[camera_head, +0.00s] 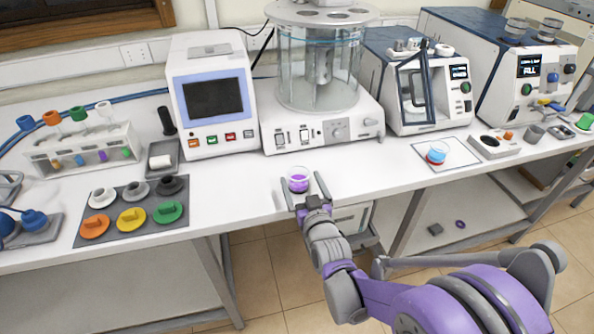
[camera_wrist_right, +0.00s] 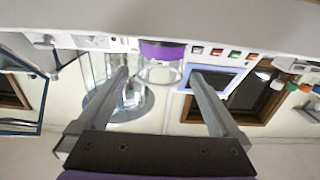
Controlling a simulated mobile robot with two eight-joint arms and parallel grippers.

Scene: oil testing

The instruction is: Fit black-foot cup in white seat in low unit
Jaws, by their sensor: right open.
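A clear glass cup with purple in its lower part (camera_head: 298,184) stands upright near the table's front edge. My right gripper (camera_head: 301,177) is open, with one finger on each side of this cup. The cup also shows, upside down, in the right wrist view (camera_wrist_right: 161,52), beyond and between the open fingertips (camera_wrist_right: 159,72). I see no grip on it. I cannot make out a black foot on it. Another cup, blue with a red base (camera_head: 437,154), stands on a white mat. My left gripper is out of view.
Behind the purple cup stand a screen unit (camera_head: 212,97) and a large glass-vessel machine (camera_head: 319,90). Two blue-sided units (camera_head: 415,85) (camera_head: 525,75) stand to the right. A dark mat with several coloured caps (camera_head: 131,214) lies left. The table between mat and cup is clear.

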